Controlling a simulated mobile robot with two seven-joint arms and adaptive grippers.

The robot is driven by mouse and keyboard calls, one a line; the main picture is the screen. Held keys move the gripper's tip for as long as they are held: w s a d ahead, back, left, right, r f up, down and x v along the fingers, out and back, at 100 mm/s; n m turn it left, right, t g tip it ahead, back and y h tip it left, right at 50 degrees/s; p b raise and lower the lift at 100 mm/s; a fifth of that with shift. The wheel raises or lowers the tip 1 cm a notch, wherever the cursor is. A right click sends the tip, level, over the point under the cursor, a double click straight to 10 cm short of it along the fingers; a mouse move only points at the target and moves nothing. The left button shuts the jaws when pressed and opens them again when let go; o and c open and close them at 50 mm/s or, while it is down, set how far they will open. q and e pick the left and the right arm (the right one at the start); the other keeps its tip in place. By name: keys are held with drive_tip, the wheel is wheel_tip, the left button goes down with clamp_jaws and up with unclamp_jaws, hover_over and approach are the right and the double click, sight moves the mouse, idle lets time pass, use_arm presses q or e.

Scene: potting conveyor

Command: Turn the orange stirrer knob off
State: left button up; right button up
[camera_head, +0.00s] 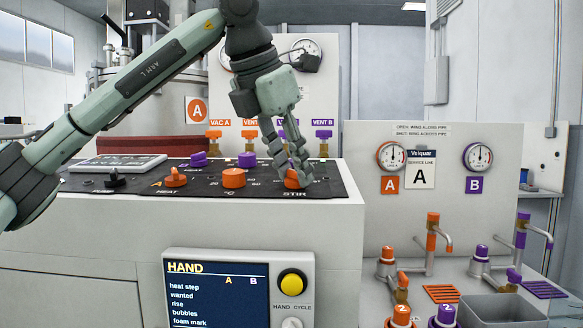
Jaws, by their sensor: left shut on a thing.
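The orange stirrer knob (293,181) stands on the black control panel (330,187), above the label STIR, near the panel's right end. My left gripper (296,177) comes down from above and is shut on this knob, its fingers on either side. The fingers hide part of the knob, so I cannot tell which way it points. My right gripper is not in view.
Left along the panel are another orange knob (233,178), an orange HEAT knob (175,177), a black knob (115,178) and purple knobs (247,160). Behind stand orange and purple vent valves (323,134). Taps (432,232) and a grey basin (500,308) are at right.

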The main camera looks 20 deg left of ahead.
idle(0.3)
use_arm(q)
drive_tip(key=o, duration=1.2)
drive_tip(key=shift+c, duration=0.2)
drive_tip(key=shift+r, duration=0.1)
drive_tip(key=v, duration=1.2)
drive_tip(key=shift+d, duration=0.1)
